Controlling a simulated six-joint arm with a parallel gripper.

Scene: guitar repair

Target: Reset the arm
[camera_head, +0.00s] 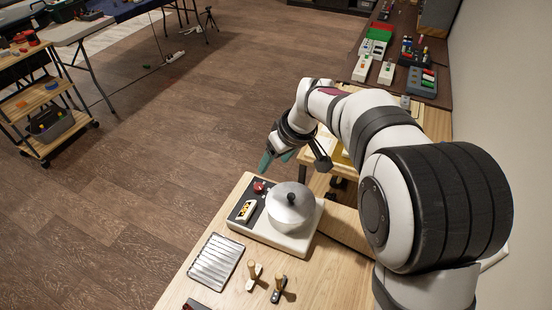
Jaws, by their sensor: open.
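My arm reaches in from the right and bends over toward the middle of the picture. My gripper (277,160) hangs just past the far edge of the wooden workbench (217,229), with its teal fingertips pointing down and left. It looks empty, and the gap between the fingers is small in this view. The fingertips are apart from the hot-plate-like unit (262,240) and the silver lidded pot (290,206) on it.
A ribbed metal tray (215,261) and two wooden-handled tools (254,272) lie on the near bench. A dark shelf (428,92) with small boxes runs along the right wall. A wheeled cart (42,105) stands far left. Open floor (165,150) lies left of my gripper.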

